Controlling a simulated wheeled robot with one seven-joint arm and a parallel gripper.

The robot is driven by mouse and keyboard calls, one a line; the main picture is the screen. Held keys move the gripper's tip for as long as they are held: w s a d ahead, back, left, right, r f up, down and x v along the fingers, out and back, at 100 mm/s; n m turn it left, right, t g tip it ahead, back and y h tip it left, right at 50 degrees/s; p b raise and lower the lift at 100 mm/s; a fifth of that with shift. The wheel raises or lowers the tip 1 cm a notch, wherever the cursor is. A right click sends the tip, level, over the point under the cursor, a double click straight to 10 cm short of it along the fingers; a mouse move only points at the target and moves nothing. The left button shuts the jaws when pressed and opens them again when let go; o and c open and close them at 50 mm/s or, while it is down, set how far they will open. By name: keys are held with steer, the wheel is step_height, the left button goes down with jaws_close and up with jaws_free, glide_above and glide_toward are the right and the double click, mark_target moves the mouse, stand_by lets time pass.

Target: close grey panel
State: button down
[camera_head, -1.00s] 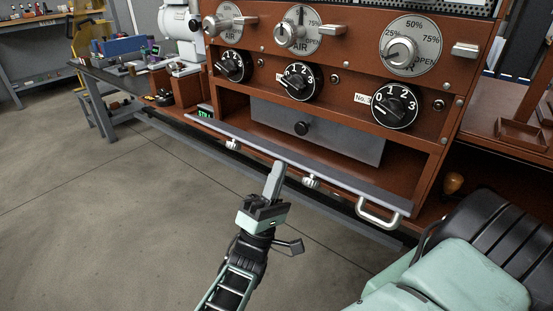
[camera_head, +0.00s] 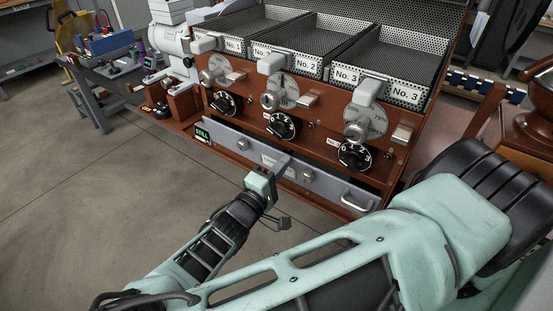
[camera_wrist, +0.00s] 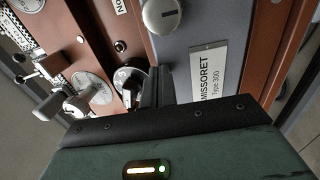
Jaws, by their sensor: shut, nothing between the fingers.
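The grey panel (camera_head: 320,183) stands raised across the front of the brown roaster, below the row of black dials. A dark gap shows along its top edge at the right. Its handle (camera_head: 357,200) is at the right end. In the wrist view the panel (camera_wrist: 208,25) fills the upper middle, with a round knob and a label. My gripper (camera_head: 283,162) is shut and empty, its fingers at the panel's upper middle. In the wrist view the fingers (camera_wrist: 157,82) point at the panel beside the label. I cannot tell whether they touch it.
Black numbered dials (camera_head: 283,126) and metal levers stick out just above the panel. Perforated trays (camera_head: 330,45) sit on top of the roaster. A side bench (camera_head: 110,65) with equipment stands at the left. The floor at the left is clear.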

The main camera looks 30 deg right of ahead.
steer(key=shift+w+d+r+y+p, duration=0.1)
steer(key=shift+d+r+y+p, duration=0.2)
steer(key=shift+r+y, duration=0.1)
steer(key=shift+w+d+p, duration=0.25)
steer(key=shift+d+p, duration=0.3)
steer(key=shift+p, duration=0.05)
steer(key=shift+d, duration=0.1)
